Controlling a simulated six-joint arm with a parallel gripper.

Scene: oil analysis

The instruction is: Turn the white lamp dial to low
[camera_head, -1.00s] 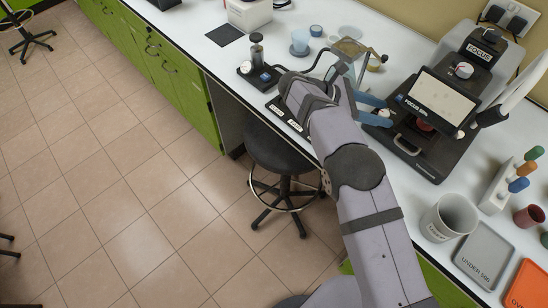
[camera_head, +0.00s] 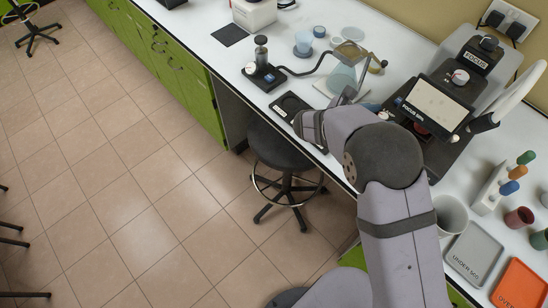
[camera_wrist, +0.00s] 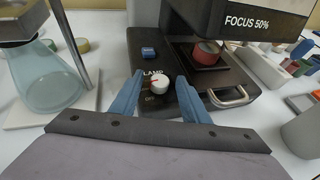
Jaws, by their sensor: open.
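The white lamp dial (camera_wrist: 159,87) is on the dark microscope base (camera_wrist: 238,101) in the wrist view, below a label reading LAMP. A small red mark shows on the dial's left side. Small lettering by the dial is too blurred to read fully. My gripper (camera_wrist: 160,76) is open, with one blue finger to the left of the dial and one to its right. I cannot tell whether either finger touches it.
A blue button (camera_wrist: 148,52) is behind the dial. A red round part (camera_wrist: 206,53) sits under the microscope head, whose screen reads FOCUS 50%. A metal handle (camera_wrist: 231,97) is on the right. A glass flask (camera_wrist: 42,78) and metal rod stand on the left.

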